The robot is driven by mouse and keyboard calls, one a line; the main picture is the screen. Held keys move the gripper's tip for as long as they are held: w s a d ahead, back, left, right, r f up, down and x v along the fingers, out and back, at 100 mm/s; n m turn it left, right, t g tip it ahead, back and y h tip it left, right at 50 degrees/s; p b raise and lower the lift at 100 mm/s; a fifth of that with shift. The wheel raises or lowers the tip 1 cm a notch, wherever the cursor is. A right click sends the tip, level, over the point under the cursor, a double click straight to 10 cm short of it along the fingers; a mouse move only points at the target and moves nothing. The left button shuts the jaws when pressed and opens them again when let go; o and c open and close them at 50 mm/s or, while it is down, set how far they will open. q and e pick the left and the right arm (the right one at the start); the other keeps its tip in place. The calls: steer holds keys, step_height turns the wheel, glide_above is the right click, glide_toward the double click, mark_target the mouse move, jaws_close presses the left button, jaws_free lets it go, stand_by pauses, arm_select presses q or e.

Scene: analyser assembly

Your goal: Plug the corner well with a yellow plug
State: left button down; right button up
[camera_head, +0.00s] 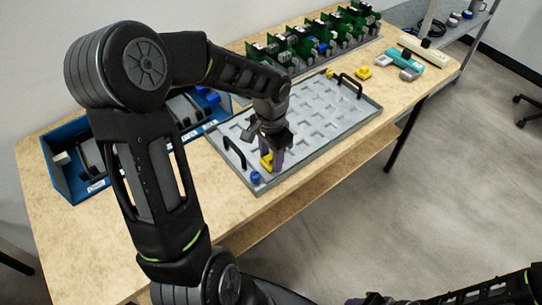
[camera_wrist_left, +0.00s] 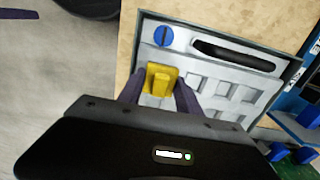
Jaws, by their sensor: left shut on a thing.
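The grey tray (camera_head: 228,134) with rows of square wells and black handles lies on the wooden table. My left gripper (camera_head: 271,161) is over the near-left corner of the tray, shut on a yellow plug (camera_head: 266,161). In the left wrist view the yellow plug (camera_wrist_left: 160,79) is between the two purple fingers, at the corner well beside the blue round knob (camera_wrist_left: 163,36). I cannot tell how deep it sits in the well. Another yellow plug (camera_head: 363,72) lies on the table beyond the tray's far right end. My right gripper is not clearly seen; only part of that arm shows at the bottom right.
A blue bin (camera_head: 68,180) with dark parts stands left of the tray. Several green circuit boards (camera_head: 300,47) stand in a rack along the back. A teal and grey tool (camera_head: 408,62) lies at the right end of the table. The black handle (camera_head: 234,152) is close to my left gripper.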

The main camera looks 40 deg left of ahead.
arm_select(q)
steer(key=shift+f, duration=0.2)
steer(key=c, duration=0.7)
jaws_free()
steer(key=shift+c, duration=0.2)
steer(key=c, duration=0.4)
steer(key=shift+o, duration=0.2)
steer(key=shift+r+p, duration=1.4)
steer(key=shift+r, duration=0.65)
step_height(320, 180, up, 7)
steer(key=p, duration=0.5)
stand_by(0.5)
steer(key=shift+f, duration=0.1)
stand_by(0.4)
